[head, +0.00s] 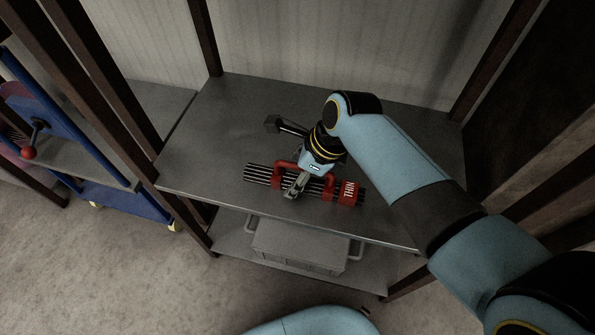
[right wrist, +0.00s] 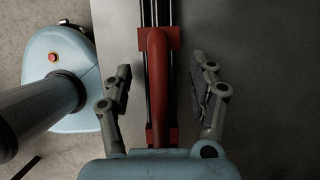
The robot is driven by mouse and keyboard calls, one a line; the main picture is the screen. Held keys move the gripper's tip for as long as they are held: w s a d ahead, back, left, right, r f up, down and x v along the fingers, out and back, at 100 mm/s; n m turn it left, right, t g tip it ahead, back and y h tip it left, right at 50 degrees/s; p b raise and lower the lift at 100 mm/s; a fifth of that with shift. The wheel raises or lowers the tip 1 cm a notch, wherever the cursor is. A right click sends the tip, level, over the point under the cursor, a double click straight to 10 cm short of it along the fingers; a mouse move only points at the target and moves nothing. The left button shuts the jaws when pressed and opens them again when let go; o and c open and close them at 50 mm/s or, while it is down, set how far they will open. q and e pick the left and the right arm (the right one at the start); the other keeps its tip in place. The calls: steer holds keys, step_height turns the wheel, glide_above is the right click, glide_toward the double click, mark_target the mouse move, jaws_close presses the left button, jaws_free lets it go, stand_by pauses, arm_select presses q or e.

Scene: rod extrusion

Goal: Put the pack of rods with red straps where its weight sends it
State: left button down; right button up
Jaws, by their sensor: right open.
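The pack of dark rods with red straps (head: 262,176) lies on its side along the front part of the upper shelf. A red handle joins its straps, and a red end piece (head: 349,193) carries pale lettering that looks like "THIN". My right gripper (head: 294,188) is over the pack, pointing down at the handle. In the right wrist view, the red handle (right wrist: 157,90) runs lengthwise between the two fingers of the open gripper (right wrist: 161,72), with a gap on each side. My left gripper is not in view.
The grey upper shelf (head: 225,125) is otherwise clear. A grey lidded box with handles (head: 298,245) stands on the lower shelf. Dark posts (head: 205,35) frame the rack. A blue-framed cart or machine (head: 120,208) with a red-knobbed lever (head: 30,150) stands at the left.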

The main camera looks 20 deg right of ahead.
steer(key=p+v, duration=0.3)
steer(key=v, duration=0.9)
steer(key=shift+p, duration=0.4)
steer(key=shift+s, duration=0.1)
